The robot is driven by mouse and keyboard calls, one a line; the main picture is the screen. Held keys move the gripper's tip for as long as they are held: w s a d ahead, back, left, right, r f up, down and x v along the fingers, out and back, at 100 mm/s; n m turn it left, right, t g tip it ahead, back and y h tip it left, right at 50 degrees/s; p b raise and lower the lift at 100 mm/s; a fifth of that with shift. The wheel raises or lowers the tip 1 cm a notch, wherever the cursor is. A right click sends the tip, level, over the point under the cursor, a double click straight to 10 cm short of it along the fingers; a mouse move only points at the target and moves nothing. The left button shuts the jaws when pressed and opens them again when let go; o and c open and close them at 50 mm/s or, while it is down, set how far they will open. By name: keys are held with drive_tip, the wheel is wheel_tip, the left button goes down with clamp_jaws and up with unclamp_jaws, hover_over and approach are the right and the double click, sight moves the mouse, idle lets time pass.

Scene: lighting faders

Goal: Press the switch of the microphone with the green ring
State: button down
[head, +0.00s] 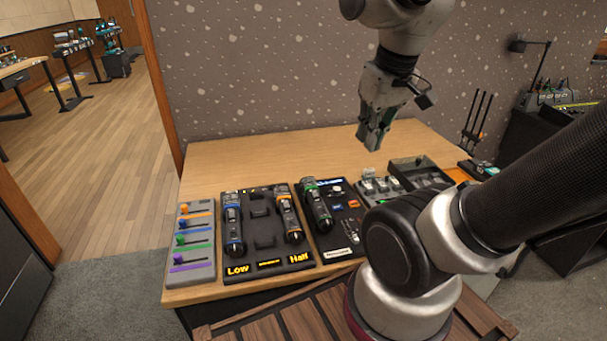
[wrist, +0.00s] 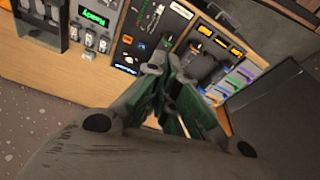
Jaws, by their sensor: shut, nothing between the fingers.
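The microphone with the green ring (head: 318,207) lies in a black panel (head: 338,251) on the table, its ring near the far end and its dark body pointing towards me. Its switch is too small to make out clearly. My gripper (head: 372,143) hangs in the air above the back of the table, to the right of and above this microphone, touching nothing. It is shut and empty. In the wrist view my gripper's green-grey fingers (wrist: 163,72) cover part of the panels, and I cannot pick out the green ring there.
Left of it, another black panel holds a blue-ringed microphone (head: 233,231) and an orange-ringed microphone (head: 289,220), with lit displays (head: 237,269). A grey fader board (head: 189,245) is at far left. Small switch boxes (head: 377,187) and a dark tray (head: 420,172) stand right. The table's back left is clear.

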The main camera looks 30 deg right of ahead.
drive_tip(key=w+f+m+g, duration=0.1)
drive_tip(key=w+f+g, duration=0.2)
drive_tip(key=w+f, duration=0.95)
wheel_tip(320, 180, up, 2)
drive_tip(key=m+t, duration=0.2)
hover_over(315, 194)
drive_tip(key=shift+w+d+r, duration=0.1)
drive_tip(key=shift+w+d, duration=0.05)
drive_tip(key=shift+w, duration=0.2)
drive_tip(key=f, duration=0.4)
drive_tip(key=w+f, duration=0.1)
drive_tip(key=f, duration=0.9)
drive_tip(key=shift+w+d, duration=0.2)
drive_tip(key=shift+w, duration=0.1)
